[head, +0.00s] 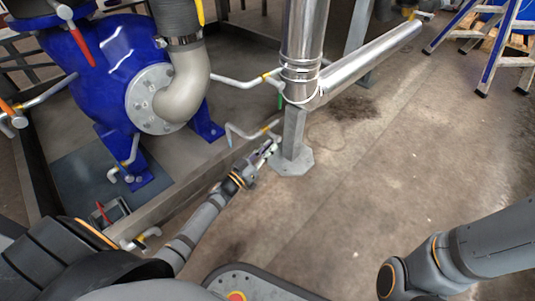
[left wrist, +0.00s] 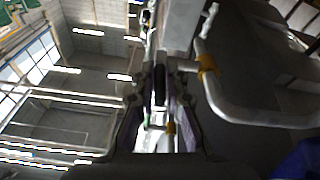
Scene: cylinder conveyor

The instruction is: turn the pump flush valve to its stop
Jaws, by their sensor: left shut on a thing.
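My left gripper (head: 268,150) is at the foot of the grey support post, beside the thin bent pipe (head: 250,134) with a yellow band. It is shut on a small part there, which I take to be the flush valve's handle; the fingers hide most of it in the head view. In the left wrist view the two fingers (left wrist: 158,125) stand either side of a narrow dark and pale part (left wrist: 160,85), in line with the pipework. The handle's angle cannot be told. My right gripper is outside both views; only part of the right arm shows.
The blue pump (head: 120,75) with its grey flanged elbow (head: 187,88) stands at the left. The grey post (head: 292,140) and a silver pipe (head: 370,62) stand close beyond the gripper. A red-handled valve (head: 103,212) is low at left.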

